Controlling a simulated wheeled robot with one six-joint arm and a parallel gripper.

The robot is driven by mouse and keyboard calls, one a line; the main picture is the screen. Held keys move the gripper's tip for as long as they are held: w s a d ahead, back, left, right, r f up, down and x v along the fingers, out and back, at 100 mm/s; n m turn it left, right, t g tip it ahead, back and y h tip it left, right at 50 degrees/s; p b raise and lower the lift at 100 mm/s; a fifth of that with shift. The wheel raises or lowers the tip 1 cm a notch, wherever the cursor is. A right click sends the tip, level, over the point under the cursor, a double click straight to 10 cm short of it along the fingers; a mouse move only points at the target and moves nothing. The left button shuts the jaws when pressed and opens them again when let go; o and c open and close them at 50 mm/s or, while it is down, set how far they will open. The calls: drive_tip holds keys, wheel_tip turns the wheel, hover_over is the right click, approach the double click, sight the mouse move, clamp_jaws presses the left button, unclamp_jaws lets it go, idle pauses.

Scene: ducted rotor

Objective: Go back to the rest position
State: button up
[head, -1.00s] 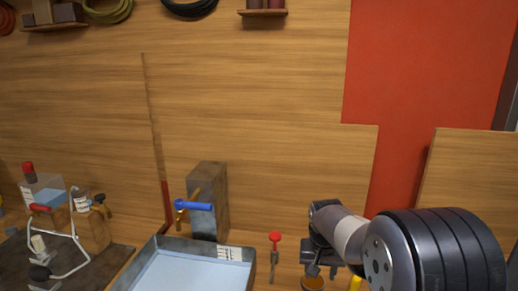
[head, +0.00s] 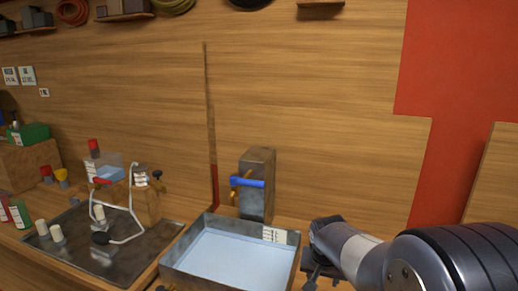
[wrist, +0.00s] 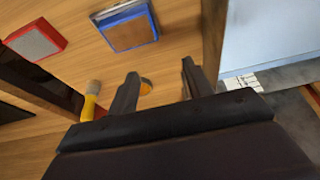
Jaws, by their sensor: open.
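My gripper (wrist: 160,90) shows in the wrist view with its two dark fingers apart and nothing between them. Beyond the fingers is the wooden surface, with a small orange round thing partly hidden behind the left finger. In the head view my arm reaches in from the lower right, and my gripper (head: 318,272) is at the right of the metal tray. The fingertips are hard to make out there.
A metal tray (head: 172,272) of pale liquid stands beside a block with a blue-handled tap (head: 247,183). A dark mat (head: 150,252) with bottles lies left. The wrist view shows red (wrist: 36,40) and blue-edged (wrist: 128,28) blocks and a yellow-handled brush (wrist: 90,103).

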drive_tip(key=shift+f+b, duration=0.35)
drive_tip(key=shift+f, duration=0.45)
